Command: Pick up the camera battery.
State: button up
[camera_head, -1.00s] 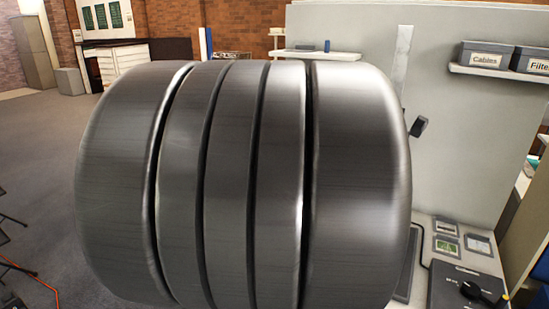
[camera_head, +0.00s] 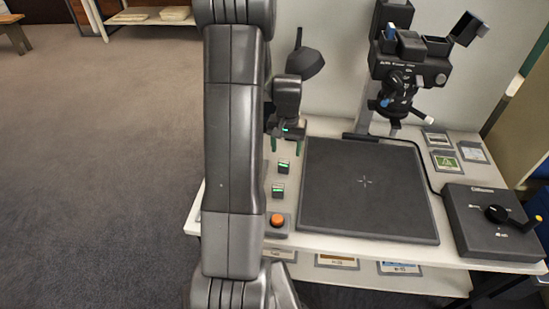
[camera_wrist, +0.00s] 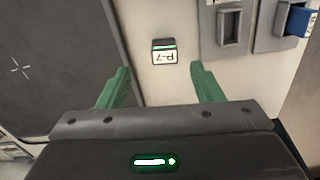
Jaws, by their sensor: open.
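A small dark block with a green stripe and a white "P-7" label (camera_wrist: 164,52) lies on the pale table, and it looks like the camera battery. Two similar small blocks show in the head view, a farther one (camera_head: 283,166) and a nearer one (camera_head: 278,190). I cannot tell for certain which is the battery. My gripper (camera_head: 287,147) is open and empty, with green fingers, above the table just beyond these blocks. In the wrist view the labelled block lies between and ahead of my fingertips (camera_wrist: 160,68), apart from them.
A dark mat with a white cross (camera_head: 365,200) lies right of the blocks. A camera stand (camera_head: 405,60) rises behind it. An orange button (camera_head: 278,220) sits nearer the front edge. A black control box (camera_head: 490,225) stands at right. Grey holders (camera_wrist: 228,28), one with a blue part, show in the wrist view.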

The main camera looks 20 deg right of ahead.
aim_at(284, 161)
jog(key=f, duration=0.7)
jog(key=shift+w+a+f+b, duration=0.1)
jog(key=shift+w+f+b, duration=0.25)
jog(key=shift+w+b, duration=0.05)
jog(key=c, duration=1.1)
